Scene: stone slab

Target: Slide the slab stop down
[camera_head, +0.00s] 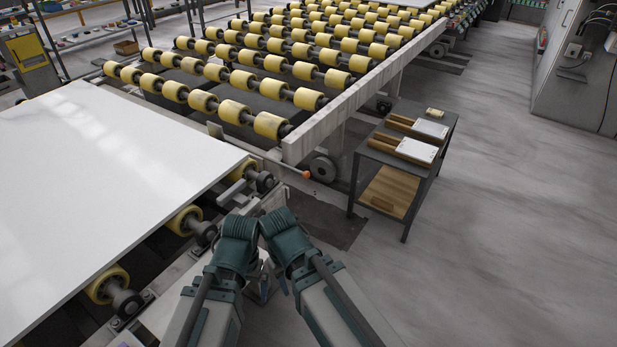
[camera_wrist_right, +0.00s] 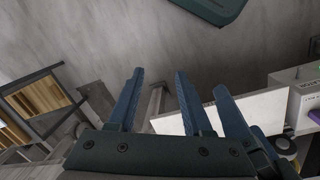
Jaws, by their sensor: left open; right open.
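A large white slab (camera_head: 110,165) lies on yellow rollers at the left of the head view. I cannot tell for sure which part is the slab stop. My left gripper (camera_head: 262,290) points down beside the conveyor's right edge, mostly hidden by its own arm. My right gripper (camera_wrist_right: 158,88) is open and empty in the right wrist view, its blue fingers apart. Another blue finger (camera_wrist_right: 240,115) stands close beside them.
A dark cart (camera_head: 365,165) with trays stands right of the conveyor end. A roller bed (camera_head: 270,75) fills the back. The grey floor at right is clear, with a cabinet (camera_head: 575,75) far right. In the wrist view, a white panel (camera_wrist_right: 265,108) lies behind the fingers.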

